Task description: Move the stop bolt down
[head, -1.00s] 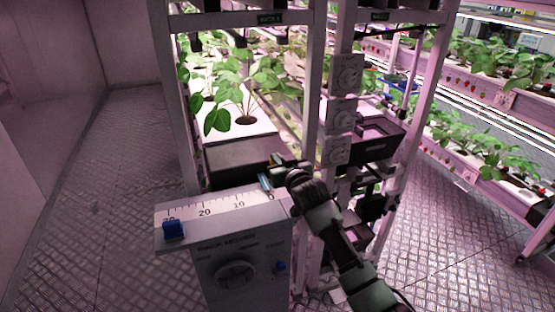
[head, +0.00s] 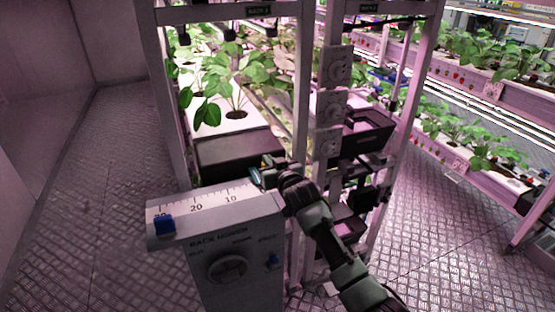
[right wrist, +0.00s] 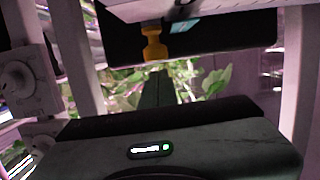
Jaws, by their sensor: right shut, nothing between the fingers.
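The grey console (head: 235,240) has a ruler scale (head: 210,201) along its top. A blue slider block (head: 165,225) sits at the scale's left end. An orange-yellow pin with a wide head (right wrist: 154,45) shows in the right wrist view beside a cyan piece (right wrist: 185,25); I cannot tell for sure which part is the stop bolt. My right gripper (head: 258,173) is shut and empty at the scale's right end, close to the cyan piece and partly hiding it. My left gripper is out of view.
A rack with leafy plants in a white tray (head: 235,123) stands right behind the console. Its post (head: 332,95) carries several round dials, beside black bins (head: 368,137). More berry racks stand at right. The floor at left (head: 75,220) is clear.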

